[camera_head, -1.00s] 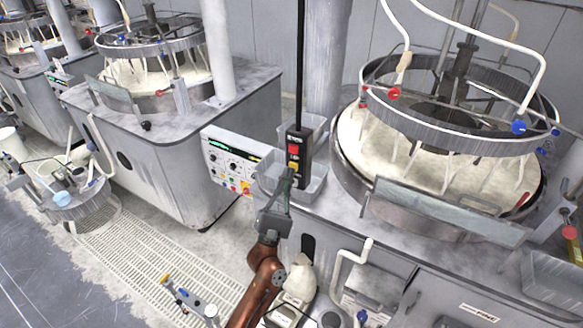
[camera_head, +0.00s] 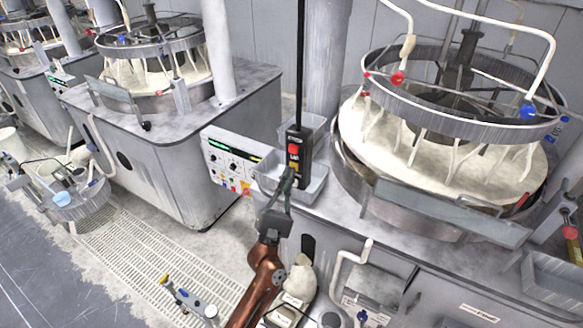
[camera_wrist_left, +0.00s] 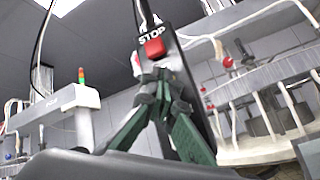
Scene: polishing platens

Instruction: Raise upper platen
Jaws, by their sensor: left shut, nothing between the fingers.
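The upper platen (camera_head: 400,149) is a large white disc under a grey ring with hoses, at the right in the head view. It hangs above the round metal basin (camera_head: 350,178), with a dark gap showing between them at the left. A black hanging control pendant (camera_head: 305,150) carries a red STOP button and a yellow button. My left gripper (camera_head: 289,176) is shut and empty, its fingertips at the pendant's face below the red button. The wrist view shows the green and dark fingers (camera_wrist_left: 161,82) just under the red button (camera_wrist_left: 155,47); they hide the button below, and contact is unclear. My right gripper is out of view.
A control panel (camera_head: 228,163) and a clear plastic bin (camera_head: 315,183) stand close around the pendant. A white bent pipe (camera_head: 345,262) rises near my arm. More polishing machines (camera_head: 170,125) stand at the left, beyond a floor grate (camera_head: 130,255).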

